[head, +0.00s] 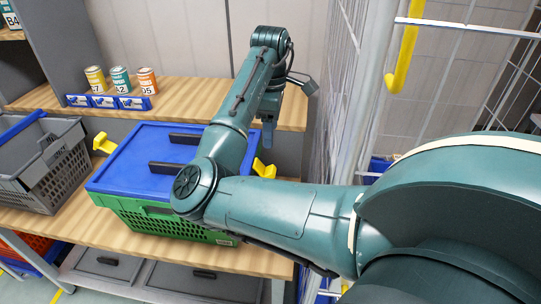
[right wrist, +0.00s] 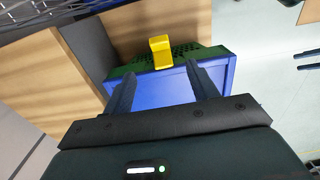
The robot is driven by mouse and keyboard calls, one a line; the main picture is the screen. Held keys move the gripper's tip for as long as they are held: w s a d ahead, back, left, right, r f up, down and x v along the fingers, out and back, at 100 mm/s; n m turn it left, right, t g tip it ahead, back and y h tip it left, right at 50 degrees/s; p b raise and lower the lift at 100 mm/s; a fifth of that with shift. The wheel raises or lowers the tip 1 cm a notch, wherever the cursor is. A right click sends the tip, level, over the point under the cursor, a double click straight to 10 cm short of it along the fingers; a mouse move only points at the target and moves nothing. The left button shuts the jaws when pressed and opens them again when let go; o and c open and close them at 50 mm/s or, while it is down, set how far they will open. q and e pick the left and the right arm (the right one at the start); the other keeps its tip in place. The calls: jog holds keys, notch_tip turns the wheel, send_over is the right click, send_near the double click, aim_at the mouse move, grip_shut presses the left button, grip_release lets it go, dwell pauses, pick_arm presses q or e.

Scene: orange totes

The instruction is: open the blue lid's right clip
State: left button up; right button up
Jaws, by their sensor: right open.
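The blue lid (head: 150,150) lies on a green crate (head: 160,218) on the wooden bench. Its right clip (head: 263,169) is yellow and sits at the lid's right edge, partly hidden by my right arm. My right gripper (head: 268,134) points down near that edge, above and behind the clip. In the right wrist view the yellow clip (right wrist: 160,50) lies just beyond my open fingers (right wrist: 160,72), roughly centred between them, with nothing between the tips. I cannot tell whether the fingers touch anything. A second yellow clip (head: 103,144) is at the lid's left side. My left gripper is out of view.
Two dark handles (head: 175,168) stand on the lid. A grey crate (head: 45,165) stands left on the bench. Three cans (head: 121,79) stand on the back shelf behind blue label holders (head: 108,102). A wire mesh cage (head: 335,90) rises close on the right.

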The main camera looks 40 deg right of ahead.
aim_at(271, 169)
notch_tip(271, 169, down, 12)
jog(key=shift+f, duration=0.15)
dwell(0.3)
jog(key=shift+c, duration=0.6)
jog(key=c, duration=0.9)
